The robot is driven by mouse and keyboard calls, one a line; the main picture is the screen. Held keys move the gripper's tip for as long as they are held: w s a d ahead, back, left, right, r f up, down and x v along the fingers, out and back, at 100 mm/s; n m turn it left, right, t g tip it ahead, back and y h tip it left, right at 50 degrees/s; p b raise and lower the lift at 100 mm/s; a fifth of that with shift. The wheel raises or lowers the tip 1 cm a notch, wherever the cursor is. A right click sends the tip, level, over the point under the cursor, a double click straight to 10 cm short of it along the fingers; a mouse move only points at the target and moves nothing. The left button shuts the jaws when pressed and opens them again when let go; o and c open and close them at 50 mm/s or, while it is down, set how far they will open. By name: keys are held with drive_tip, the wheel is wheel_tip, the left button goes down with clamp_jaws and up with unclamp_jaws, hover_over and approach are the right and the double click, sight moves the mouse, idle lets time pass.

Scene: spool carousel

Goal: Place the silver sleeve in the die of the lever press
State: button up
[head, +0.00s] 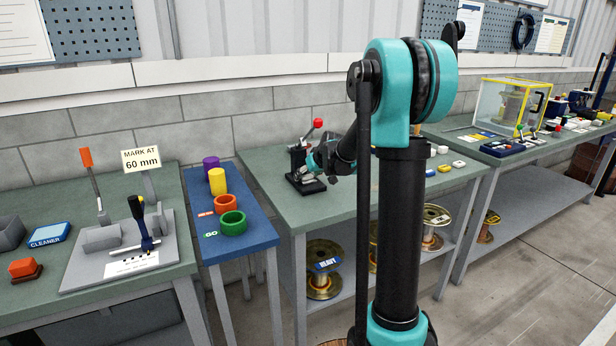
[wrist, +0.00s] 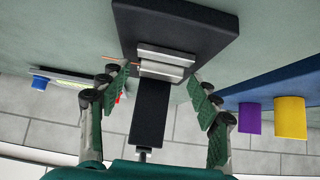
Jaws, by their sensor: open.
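The lever press (head: 298,160) stands on the green bench with a black base, a black column and a red-knobbed lever. My gripper (head: 317,161) is close in front of it. In the wrist view my gripper (wrist: 165,84) is open, with its two green-padded fingers spread apart. The press's black base (wrist: 190,22) and column (wrist: 151,108) show beyond and between the fingers. Bright silver parts (wrist: 166,62) sit at the base between the fingertips. I cannot tell which of them is the silver sleeve and which is the die. Neither finger clearly touches them.
A blue side table (head: 233,250) to the left holds purple, yellow, orange and green rings or cylinders. Farther left is a bench with a marking fixture (head: 130,245). Small blocks (head: 443,168) lie on the press's bench right of my arm. Spools stand on the shelf below.

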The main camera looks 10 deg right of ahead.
drive_tip(key=v, duration=1.1)
drive_tip(key=shift+s+r, duration=0.25)
drive_tip(key=shift+s, duration=0.1)
drive_tip(key=s+f, duration=0.3)
drive_tip(key=s, duration=0.2)
drive_tip(key=s+f+m+g, duration=0.1)
drive_tip(key=s+f, duration=0.2)
drive_tip(key=s, duration=0.2)
drive_tip(key=s+f+g+h, duration=0.1)
drive_tip(key=s+f, duration=0.2)
drive_tip(key=s, duration=0.2)
drive_tip(key=shift+s+a+f, duration=0.2)
drive_tip(key=shift+f, duration=0.2)
drive_tip(key=s+d+f+m+g+h, duration=0.1)
drive_tip(key=s+f, duration=0.4)
drive_tip(key=s, duration=0.4)
drive_tip(key=s+d+f+m+g, duration=0.1)
drive_tip(key=s+f, duration=0.5)
drive_tip(key=s, duration=0.3)
drive_tip(key=shift+m+h, duration=0.3)
drive_tip(key=shift+h, duration=0.1)
